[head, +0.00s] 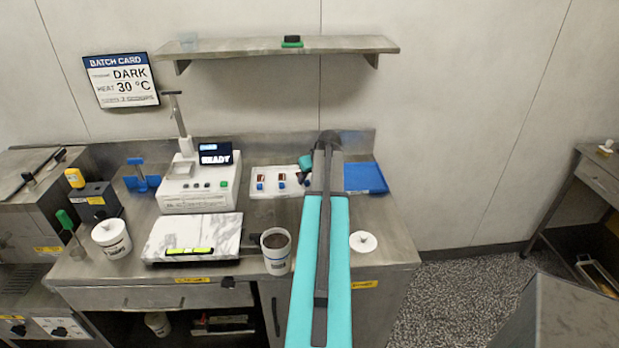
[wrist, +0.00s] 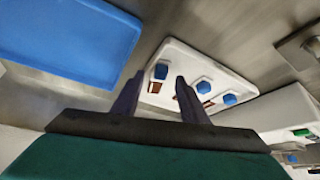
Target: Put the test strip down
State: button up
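My gripper (wrist: 158,84) is open, its two dark fingers apart with nothing held between them. It is above the white tray (wrist: 240,83) at the back of the steel bench. On the tray are test strips with blue ends and brown faces: one (wrist: 160,71) shows in the gap between the fingers, and others lie to the right (wrist: 203,87). In the head view two strips (head: 260,182) (head: 281,181) show on the tray; my arm hides its right part.
A blue tray (head: 365,178) lies right of the white tray. The white device (head: 197,193) reads READY. A marble slab (head: 219,233), a brown-filled cup (head: 276,251) and a white lid (head: 363,241) stand in front. A shelf (head: 350,44) is above.

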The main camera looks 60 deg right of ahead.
jog(key=shift+r, duration=0.15)
jog(key=shift+r, duration=0.35)
jog(key=b+v, duration=0.2)
jog(key=v, duration=0.9)
jog(key=shift+r, duration=0.3)
jog(key=shift+s+a, duration=0.15)
